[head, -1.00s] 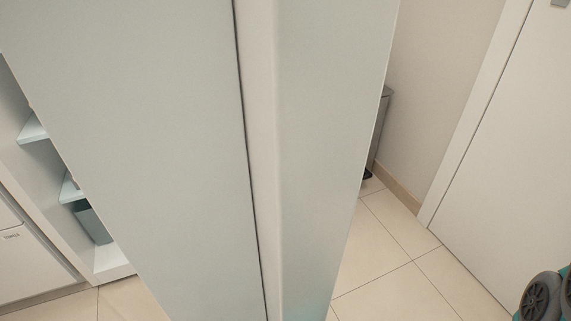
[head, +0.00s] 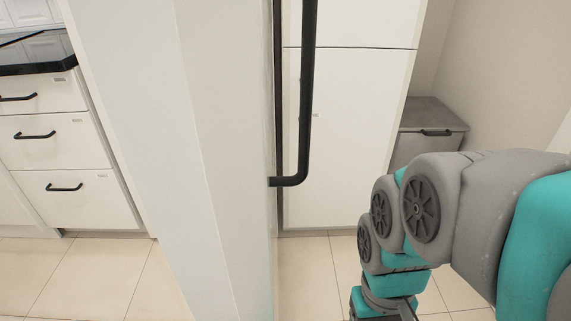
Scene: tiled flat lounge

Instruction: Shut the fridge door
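The fridge door (head: 130,130) stands open, a tall white panel seen at a steep angle in the middle of the head view. Its top and bottom run out of the picture. A long black bar handle (head: 305,100) is on its right-hand side. The inside of the fridge does not show. My arm reaches in from the right edge and bends down to the bottom of the picture, to the right of the door and apart from the handle. My gripper is cut off below the picture, so its fingers do not show.
White drawers (head: 62,160) with black handles and a dark counter (head: 35,55) stand at left. A tall white cabinet (head: 350,130) is behind the handle. A grey bin (head: 430,115) stands by the wall at right. Tiled floor (head: 95,275) shows free at lower left.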

